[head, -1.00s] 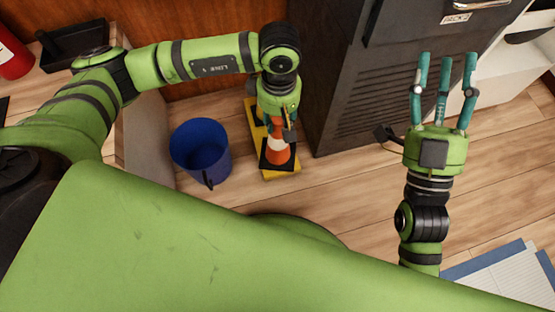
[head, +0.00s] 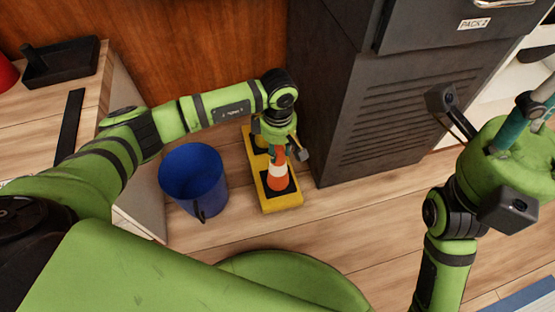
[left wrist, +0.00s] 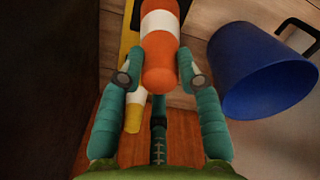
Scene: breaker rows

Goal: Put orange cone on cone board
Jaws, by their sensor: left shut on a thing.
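The orange cone (head: 277,177) with a white band is held upright in my left gripper (head: 275,152), over a black square on the near end of the yellow cone board (head: 284,204). I cannot tell whether the cone's bottom touches the board. In the left wrist view, the fingers (left wrist: 159,78) close on both sides of the orange cone (left wrist: 158,52), and its far end is cut off at the top. The gripper hides the board's far part. My right gripper (head: 534,108) is at the right edge, its teal fingers apart and partly out of view, with nothing seen in it.
A blue bucket (head: 193,177) stands on the floor left of the board. A dark cabinet (head: 370,110) rises close on the right. A white and yellow piece (left wrist: 135,110) shows beyond the left finger in the wrist view. Open floor lies in front of the board.

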